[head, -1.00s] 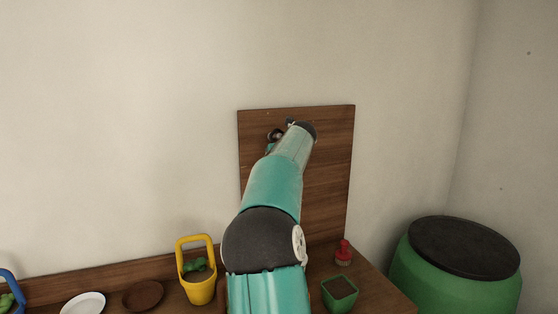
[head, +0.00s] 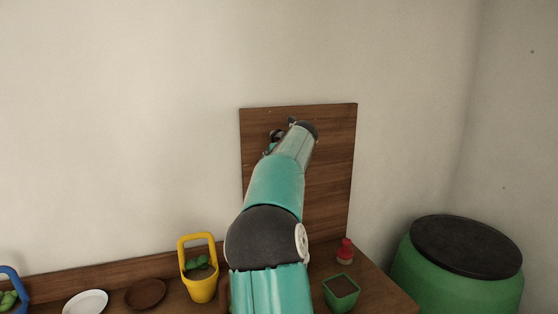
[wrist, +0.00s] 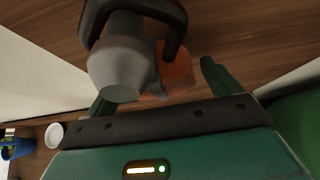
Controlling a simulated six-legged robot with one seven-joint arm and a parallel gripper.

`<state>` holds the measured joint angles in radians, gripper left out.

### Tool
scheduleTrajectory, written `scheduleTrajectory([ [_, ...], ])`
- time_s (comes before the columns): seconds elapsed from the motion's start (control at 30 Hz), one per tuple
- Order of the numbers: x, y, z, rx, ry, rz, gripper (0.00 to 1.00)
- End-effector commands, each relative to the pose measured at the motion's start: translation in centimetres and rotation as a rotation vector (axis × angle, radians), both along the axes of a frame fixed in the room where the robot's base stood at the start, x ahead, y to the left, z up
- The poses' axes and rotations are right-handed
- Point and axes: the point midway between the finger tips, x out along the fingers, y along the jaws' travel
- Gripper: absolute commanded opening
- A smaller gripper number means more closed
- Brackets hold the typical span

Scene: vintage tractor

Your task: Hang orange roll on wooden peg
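The orange roll (wrist: 178,72) shows blurred in the wrist view, in front of the brown wooden panel and partly hidden behind a grey object. My gripper (wrist: 158,88) has its two green fingers spread apart, one on each side of the roll. A gap shows between the right finger and the roll. The left finger is partly covered by the grey object. In the head view my arm hides the roll, and the gripper end is close to the panel (head: 330,190). I cannot make out the wooden peg or whether the roll is on it.
The grey object with a dark curved handle (wrist: 120,62) is close to the fingers. Below stand a yellow basket (head: 201,287), a green pot (head: 341,293), a red-topped item (head: 345,251), a brown dish (head: 146,293) and a white plate (head: 86,302). A green barrel (head: 455,282) stands right.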

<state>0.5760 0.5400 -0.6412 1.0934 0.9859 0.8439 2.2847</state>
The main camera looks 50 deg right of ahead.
Motion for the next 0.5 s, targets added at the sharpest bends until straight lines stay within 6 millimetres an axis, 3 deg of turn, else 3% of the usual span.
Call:
scheduleTrajectory([
  [0.27,-0.1,0.1,0.1,0.001,0.001,0.000,0.89],
  [0.5,-2.3,1.4,1.9,0.000,-0.002,0.000,0.89],
])
